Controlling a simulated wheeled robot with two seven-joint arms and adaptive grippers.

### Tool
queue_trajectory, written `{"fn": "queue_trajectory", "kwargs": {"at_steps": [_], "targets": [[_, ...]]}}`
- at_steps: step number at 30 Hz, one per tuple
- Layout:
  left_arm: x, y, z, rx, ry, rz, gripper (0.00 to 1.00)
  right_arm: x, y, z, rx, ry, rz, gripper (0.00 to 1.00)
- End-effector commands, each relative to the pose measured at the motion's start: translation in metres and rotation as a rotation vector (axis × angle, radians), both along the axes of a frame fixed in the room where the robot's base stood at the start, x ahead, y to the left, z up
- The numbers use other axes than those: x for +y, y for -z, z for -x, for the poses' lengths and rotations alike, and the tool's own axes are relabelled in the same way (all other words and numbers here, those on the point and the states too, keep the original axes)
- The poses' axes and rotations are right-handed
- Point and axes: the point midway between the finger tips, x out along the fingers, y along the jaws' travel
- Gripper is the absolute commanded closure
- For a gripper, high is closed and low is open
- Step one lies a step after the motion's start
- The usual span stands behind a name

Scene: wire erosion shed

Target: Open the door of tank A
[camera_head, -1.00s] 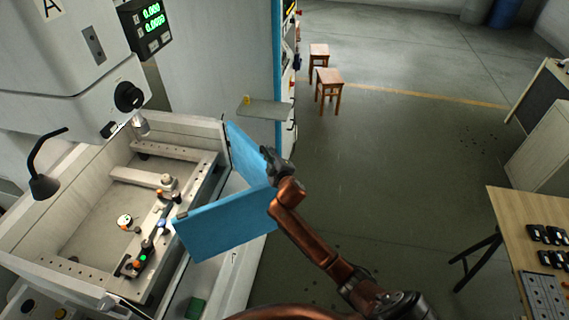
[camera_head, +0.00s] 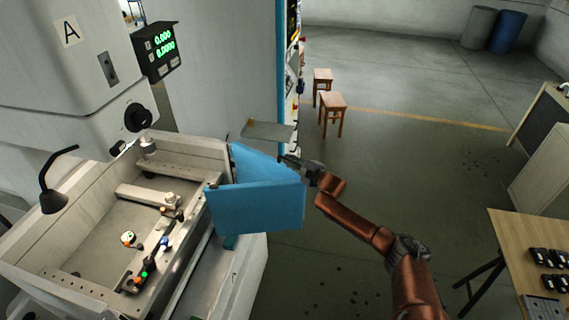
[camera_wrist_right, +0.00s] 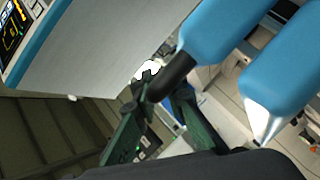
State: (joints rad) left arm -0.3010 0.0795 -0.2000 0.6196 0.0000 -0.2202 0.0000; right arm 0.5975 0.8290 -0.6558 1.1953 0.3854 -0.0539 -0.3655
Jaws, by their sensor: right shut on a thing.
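The blue door (camera_head: 255,208) of tank A (camera_head: 70,240) has two panels standing in a V, out from the tank's right side. The tank opening behind it shows its bare floor and fixtures. My right gripper (camera_head: 288,161) is at the far right of the door, beside the rear panel (camera_head: 257,165). In the right wrist view, my right gripper's dark green fingers (camera_wrist_right: 160,95) are closed around a black handle (camera_wrist_right: 174,77) at the end of a blue panel. The exact grip is partly hidden by the handle. My left gripper is not in view.
A small grey shelf (camera_head: 267,131) juts out just above the door. The tall cabinet with a blue edge (camera_head: 281,70) stands behind it. Two wooden stools (camera_head: 333,106) stand farther back. A wooden table (camera_head: 525,245) is at the right.

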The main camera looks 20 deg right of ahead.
Motion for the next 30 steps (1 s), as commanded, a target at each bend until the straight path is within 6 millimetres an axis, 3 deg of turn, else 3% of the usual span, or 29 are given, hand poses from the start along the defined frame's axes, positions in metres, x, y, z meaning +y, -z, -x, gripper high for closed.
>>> {"fn": "queue_trajectory", "kwargs": {"at_steps": [11, 12, 15, 25, 30], "targets": [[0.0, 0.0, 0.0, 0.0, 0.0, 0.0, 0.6, 0.0, -0.002, 0.0, -0.004, -0.005, -0.002, 1.0], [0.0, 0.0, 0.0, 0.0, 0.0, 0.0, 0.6, 0.0, -0.002, 0.0, -0.004, -0.005, -0.002, 0.88], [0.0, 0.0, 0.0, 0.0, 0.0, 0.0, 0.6, 0.0, -0.002, 0.0, -0.003, -0.005, -0.002, 0.81], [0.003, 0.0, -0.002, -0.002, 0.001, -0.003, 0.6, -0.002, 0.0, 0.003, -0.001, -0.003, -0.001, 0.81], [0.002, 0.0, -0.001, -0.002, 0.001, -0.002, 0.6, -0.007, -0.003, 0.021, 0.002, -0.003, -0.001, 0.81]]}}
